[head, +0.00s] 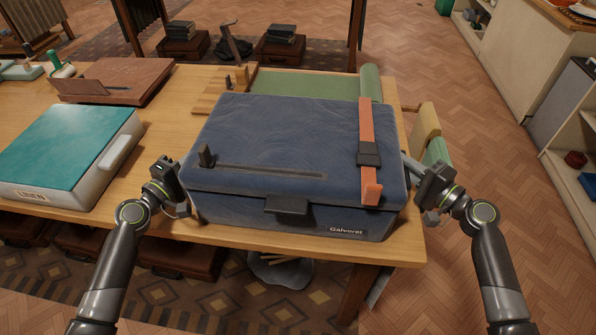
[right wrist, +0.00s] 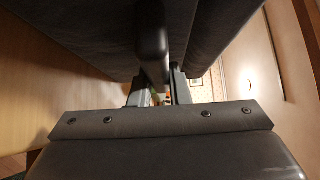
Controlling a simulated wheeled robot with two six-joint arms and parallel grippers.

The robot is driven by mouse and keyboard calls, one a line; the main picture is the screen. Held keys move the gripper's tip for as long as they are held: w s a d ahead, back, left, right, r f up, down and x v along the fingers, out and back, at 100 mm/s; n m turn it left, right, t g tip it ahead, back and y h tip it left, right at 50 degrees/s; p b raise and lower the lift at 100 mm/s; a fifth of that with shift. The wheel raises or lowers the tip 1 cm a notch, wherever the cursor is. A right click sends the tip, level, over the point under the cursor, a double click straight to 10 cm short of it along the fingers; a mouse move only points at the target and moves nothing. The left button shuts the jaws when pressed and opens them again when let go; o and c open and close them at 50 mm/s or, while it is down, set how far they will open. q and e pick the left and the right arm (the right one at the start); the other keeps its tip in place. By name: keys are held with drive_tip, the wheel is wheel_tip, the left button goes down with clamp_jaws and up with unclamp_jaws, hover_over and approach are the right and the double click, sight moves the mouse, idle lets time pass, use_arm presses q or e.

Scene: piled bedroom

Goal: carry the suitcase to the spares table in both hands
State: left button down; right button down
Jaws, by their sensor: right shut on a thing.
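The suitcase (head: 290,145) is dark blue with an orange strap (head: 367,130), a dark front handle and a "Galvoret" label. It lies flat and closed on the wooden table (head: 400,245), near its front edge. My right gripper (head: 412,168) is at the suitcase's right side. In the right wrist view its fingers are shut on a dark side handle (right wrist: 152,45) of the suitcase. My left gripper (head: 178,188) is at the suitcase's left side, near its front corner. Its fingertips are mostly hidden, so I cannot tell if it grips anything. I cannot tell which table is the spares table.
A teal-lidded white case (head: 75,150) lies left of the suitcase. A brown wooden case (head: 118,80) and a green mat (head: 310,84) are behind. Open herringbone floor (head: 480,130) lies to the right, before shelves (head: 570,180). Brown cases (head: 180,260) stand under the table.

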use_arm(q)
drive_tip(key=shift+r, duration=0.2)
use_arm(e)
drive_tip(key=shift+r, duration=0.2)
use_arm(q)
drive_tip(key=shift+w, duration=0.1)
use_arm(e)
drive_tip(key=shift+w, duration=0.1)
use_arm(q)
drive_tip(key=shift+r+p, duration=0.15)
drive_tip(key=shift+p, duration=0.15)
use_arm(e)
drive_tip(key=shift+r, duration=0.15)
